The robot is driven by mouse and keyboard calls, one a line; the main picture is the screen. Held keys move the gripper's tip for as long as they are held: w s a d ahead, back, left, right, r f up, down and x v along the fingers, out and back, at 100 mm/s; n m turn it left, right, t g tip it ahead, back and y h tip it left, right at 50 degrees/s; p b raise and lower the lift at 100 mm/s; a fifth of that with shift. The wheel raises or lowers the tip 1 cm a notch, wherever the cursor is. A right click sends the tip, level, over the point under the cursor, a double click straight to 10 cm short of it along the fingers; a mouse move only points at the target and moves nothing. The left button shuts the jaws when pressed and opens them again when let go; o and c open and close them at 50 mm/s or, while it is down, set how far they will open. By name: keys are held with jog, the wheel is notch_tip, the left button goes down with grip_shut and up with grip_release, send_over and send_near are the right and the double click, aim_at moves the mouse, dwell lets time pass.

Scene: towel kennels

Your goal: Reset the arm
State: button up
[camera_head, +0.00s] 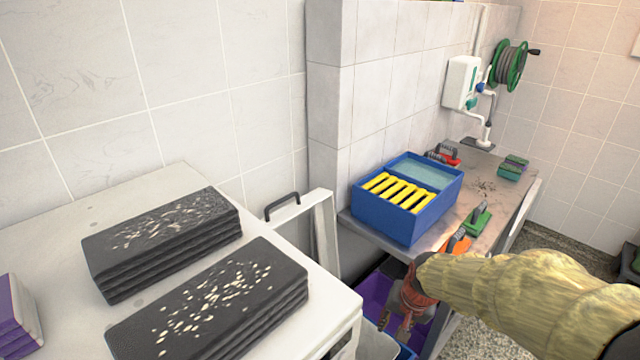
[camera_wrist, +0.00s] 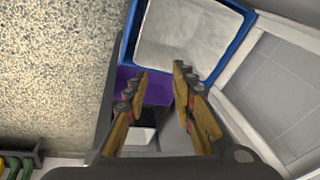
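My gripper (camera_head: 399,325) hangs at the end of my arm (camera_head: 530,285), which has a yellowish cover and reaches in from the right. In the wrist view my gripper (camera_wrist: 160,78) has its two fingers apart with nothing between them. It points down over a purple bin (camera_wrist: 158,92) and a blue-rimmed bin (camera_wrist: 244,40) holding something white. In the head view the purple bin (camera_head: 375,292) is below the bench, partly hidden by my gripper.
A stone bench (camera_head: 462,222) bears a blue box (camera_head: 395,219) with yellow dividers, plus green and orange brushes. Left, a white surface (camera_head: 60,265) bears two stacks of dark folded towels (camera_head: 165,240) and a purple stack (camera_head: 15,315). A hose reel (camera_head: 509,65) hangs behind.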

jog(key=s+d+r+n+t+p, duration=0.1)
jog(key=s+r+n+t+p, duration=0.1)
jog(key=s+r, duration=1.6)
notch_tip(320, 180, up, 4)
jog(key=n+p, duration=0.1)
jog(key=n, duration=0.1)
jog(key=shift+s+f+n+t+h, duration=0.15)
jog(key=shift+s+n+t+h, duration=0.15)
jog(key=shift+t+h, duration=0.1)
